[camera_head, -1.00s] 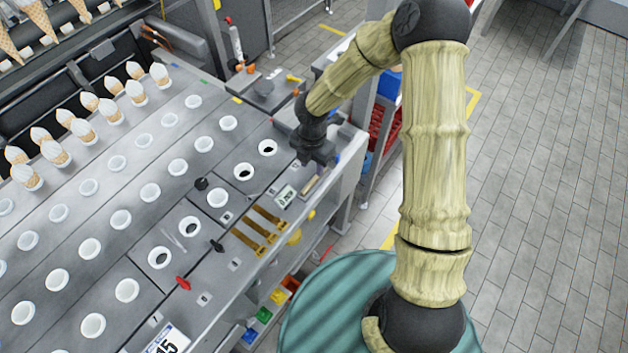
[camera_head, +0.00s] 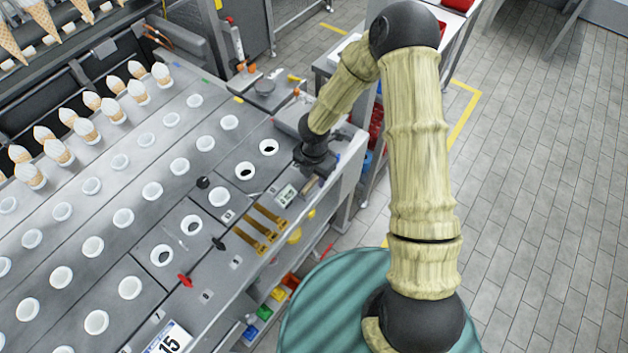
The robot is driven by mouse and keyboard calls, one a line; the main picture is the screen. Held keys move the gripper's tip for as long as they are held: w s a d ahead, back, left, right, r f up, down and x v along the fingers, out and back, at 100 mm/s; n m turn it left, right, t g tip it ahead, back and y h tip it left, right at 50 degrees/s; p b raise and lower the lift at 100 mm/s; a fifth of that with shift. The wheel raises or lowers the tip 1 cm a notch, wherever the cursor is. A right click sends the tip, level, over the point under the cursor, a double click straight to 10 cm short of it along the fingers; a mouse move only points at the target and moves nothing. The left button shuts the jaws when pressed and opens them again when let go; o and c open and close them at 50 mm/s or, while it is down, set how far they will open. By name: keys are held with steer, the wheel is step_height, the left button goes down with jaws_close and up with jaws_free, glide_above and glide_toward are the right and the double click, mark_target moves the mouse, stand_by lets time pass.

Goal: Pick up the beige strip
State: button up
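The beige strip (camera_head: 308,188) is a short, narrow piece lying near the right edge of the grey machine top. Only part of it shows, just below my gripper. My gripper (camera_head: 314,175) is dark and points down at the strip's far end, covering some of it. The view does not show whether the fingers touch the strip or how far apart they are.
A small display panel (camera_head: 286,195) lies left of the strip. Several brass-coloured bars (camera_head: 262,228) are nearer the front. Rows of white-rimmed holes (camera_head: 179,166) fill the machine top, with cones (camera_head: 84,130) behind. A grey box (camera_head: 292,122) stands behind my gripper.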

mark_target(314, 179)
jaws_close()
steer(key=shift+r, duration=0.1)
step_height(314, 179, up, 10)
steer(key=shift+b, duration=0.4)
stand_by(0.3)
stand_by(0.3)
